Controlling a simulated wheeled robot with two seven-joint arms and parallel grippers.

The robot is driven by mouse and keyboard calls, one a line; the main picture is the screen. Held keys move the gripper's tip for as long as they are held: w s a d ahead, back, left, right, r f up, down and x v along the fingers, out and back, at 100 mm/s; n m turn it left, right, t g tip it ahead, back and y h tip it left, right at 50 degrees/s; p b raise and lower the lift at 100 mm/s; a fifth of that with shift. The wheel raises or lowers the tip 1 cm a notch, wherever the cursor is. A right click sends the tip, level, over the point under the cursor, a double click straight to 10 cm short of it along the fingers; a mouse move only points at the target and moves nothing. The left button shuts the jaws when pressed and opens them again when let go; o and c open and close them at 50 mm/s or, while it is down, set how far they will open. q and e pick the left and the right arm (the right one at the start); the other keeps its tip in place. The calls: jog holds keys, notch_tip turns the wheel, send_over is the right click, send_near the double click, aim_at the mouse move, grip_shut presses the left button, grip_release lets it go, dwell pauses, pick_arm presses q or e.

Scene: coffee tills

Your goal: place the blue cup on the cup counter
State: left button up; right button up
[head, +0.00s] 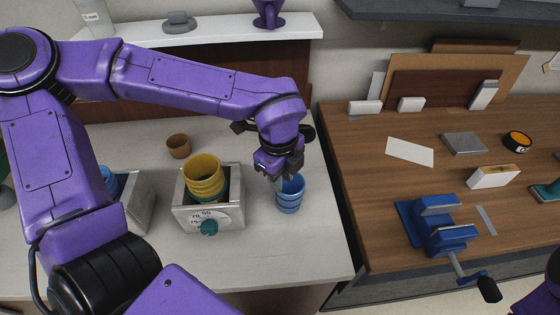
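A blue ribbed cup (289,197) is on the light counter (290,262), near its right edge. My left gripper (281,178) points down at the cup's rim from above left. One grey finger shows at the rim's left side; the other is mostly hidden, so I cannot tell whether the fingers are closed on the cup. More blue (109,182) shows at the left in a second metal holder, partly behind my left arm. No label shows which surface is the cup counter. My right gripper is out of view.
A metal holder with a dial (232,218) holds yellow cups (204,176) left of the blue cup. A small brown cup (178,146) stands behind it. A wooden bench (360,215) with a blue vise (438,228) is at right, across a gap. The light counter's front right is clear.

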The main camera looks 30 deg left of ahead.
pick_arm(q)
notch_tip(320, 180, up, 8)
jog(key=shift+s, duration=0.3)
jog(key=shift+a, duration=0.1)
